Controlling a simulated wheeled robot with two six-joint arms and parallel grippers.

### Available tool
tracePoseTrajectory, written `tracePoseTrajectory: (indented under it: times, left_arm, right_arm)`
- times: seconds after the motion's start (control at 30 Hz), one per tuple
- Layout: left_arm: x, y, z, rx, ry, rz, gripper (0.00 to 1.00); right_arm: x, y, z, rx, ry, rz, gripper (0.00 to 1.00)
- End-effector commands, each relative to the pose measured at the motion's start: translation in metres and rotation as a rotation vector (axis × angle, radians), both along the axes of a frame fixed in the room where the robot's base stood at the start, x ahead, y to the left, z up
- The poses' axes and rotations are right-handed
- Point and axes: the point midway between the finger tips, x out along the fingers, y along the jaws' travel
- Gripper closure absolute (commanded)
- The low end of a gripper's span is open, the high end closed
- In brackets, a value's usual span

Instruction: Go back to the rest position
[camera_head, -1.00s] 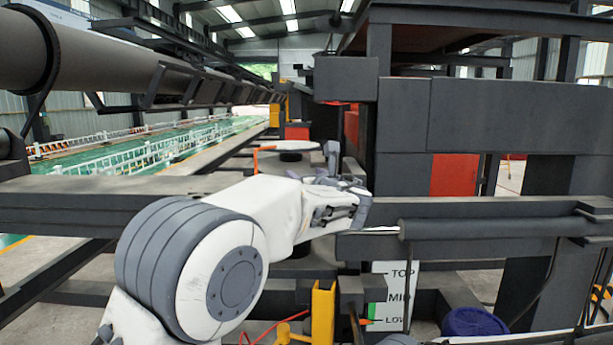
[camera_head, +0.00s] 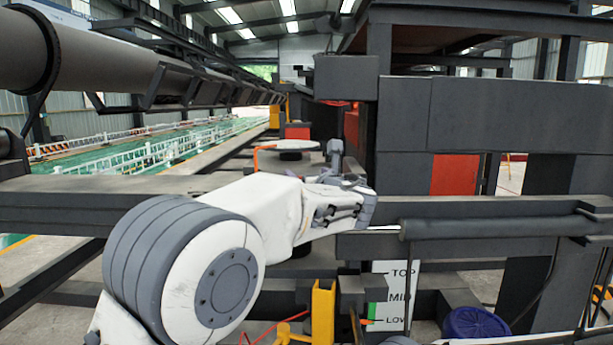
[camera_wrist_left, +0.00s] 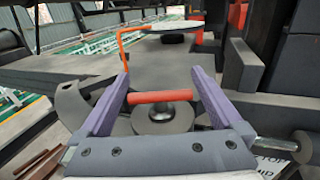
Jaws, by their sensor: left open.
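My left gripper (camera_head: 348,185) is in the middle of the head view, at the end of my white arm. It is open. In the left wrist view, its two purple-grey fingers (camera_wrist_left: 161,78) stand well apart. An orange-red bar (camera_wrist_left: 162,97) shows across the space between them; I cannot tell whether it touches either finger. A grey round part with a dark knob (camera_wrist_left: 161,112) shows below the bar. My right gripper is not in view.
A flat round disc (camera_head: 292,145) with an orange piece beside it stands beyond the arm. Dark steel beams (camera_head: 90,200) cross at left, and a grey roller (camera_head: 480,228) lies at right. A yellow post (camera_head: 323,312) and blue container (camera_head: 475,325) stand low in front.

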Motion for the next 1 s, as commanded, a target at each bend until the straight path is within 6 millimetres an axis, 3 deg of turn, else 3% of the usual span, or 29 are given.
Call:
tracePoseTrajectory:
  times: [0.3,0.5,0.6,0.67,0.77,0.87,1.0]
  left_arm:
    - [-0.061,-0.021,-0.001,-0.003,-0.005,-0.003,0.0]
    - [-0.082,-0.027,0.001,-0.003,-0.003,-0.002,0.0]
    - [-0.091,-0.023,-0.009,-0.057,0.025,0.007,0.0]
    - [-0.099,-0.016,-0.026,-0.14,0.067,0.023,0.0]
    - [-0.124,0.002,-0.073,-0.37,0.176,0.084,0.0]
    - [-0.166,0.021,-0.131,-0.662,0.299,0.21,0.0]
    - [-0.241,0.04,-0.204,-1.062,0.427,0.476,0.0]
  right_arm:
    - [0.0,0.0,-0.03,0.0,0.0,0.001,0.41]
    - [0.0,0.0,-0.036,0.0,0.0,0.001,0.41]
    - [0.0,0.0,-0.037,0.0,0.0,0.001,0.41]
    - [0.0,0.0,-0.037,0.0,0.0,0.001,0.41]
    - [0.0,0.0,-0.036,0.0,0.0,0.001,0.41]
    - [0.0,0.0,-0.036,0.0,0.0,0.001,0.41]
    - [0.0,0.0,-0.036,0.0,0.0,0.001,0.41]
